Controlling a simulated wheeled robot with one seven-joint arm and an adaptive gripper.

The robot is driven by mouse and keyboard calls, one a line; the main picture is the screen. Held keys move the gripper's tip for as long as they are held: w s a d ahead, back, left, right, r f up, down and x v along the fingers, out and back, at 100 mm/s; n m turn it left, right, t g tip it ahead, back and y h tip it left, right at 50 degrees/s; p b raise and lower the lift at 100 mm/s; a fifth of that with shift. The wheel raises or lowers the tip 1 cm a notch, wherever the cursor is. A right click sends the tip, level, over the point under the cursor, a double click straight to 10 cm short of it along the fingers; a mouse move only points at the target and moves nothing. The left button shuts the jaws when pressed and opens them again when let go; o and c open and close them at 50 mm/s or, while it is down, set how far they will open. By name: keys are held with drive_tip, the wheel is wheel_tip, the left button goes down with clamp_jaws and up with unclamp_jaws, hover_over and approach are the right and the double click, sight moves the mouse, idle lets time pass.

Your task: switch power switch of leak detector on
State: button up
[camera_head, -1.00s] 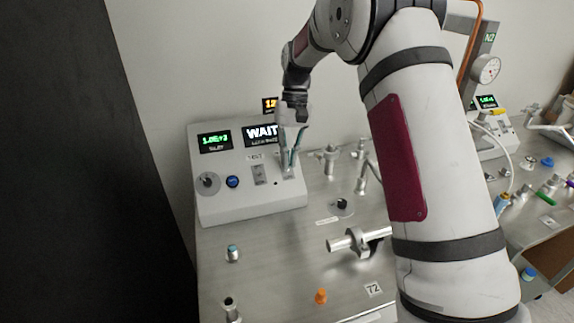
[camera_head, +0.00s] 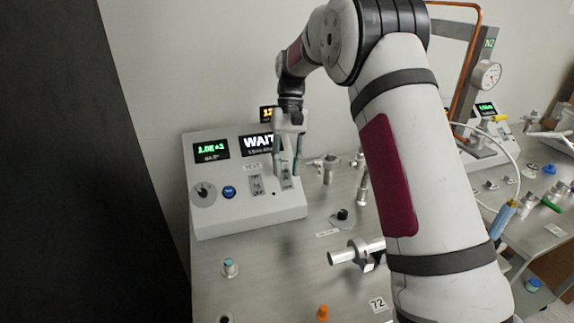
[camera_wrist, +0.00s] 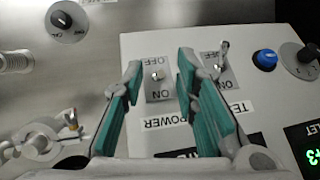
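The leak detector (camera_head: 230,215) is a white sloped box with two lit displays, one reading "WAIT". Its power switch (camera_wrist: 157,75), a small metal toggle on a grey plate with ON and OFF marks, shows in the wrist view above an upside-down POWER label. A similar test switch (camera_wrist: 221,62) is beside it. My gripper (camera_wrist: 160,68) is open, with green-padded fingers on either side of the power switch plate. In the head view, my gripper (camera_head: 287,172) is over the panel's right part. I cannot tell whether a finger touches the toggle.
A blue button (camera_head: 229,192) and a round knob (camera_head: 203,192) are on the panel's left. Metal valves and pipe fittings (camera_head: 345,253) stand on the steel bench to the right. A dark panel (camera_head: 70,180) fills the left side.

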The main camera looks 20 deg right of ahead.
drive_tip(key=shift+r, duration=0.1)
drive_tip(key=v, duration=1.2)
drive_tip(key=shift+s, duration=0.1)
idle(0.3)
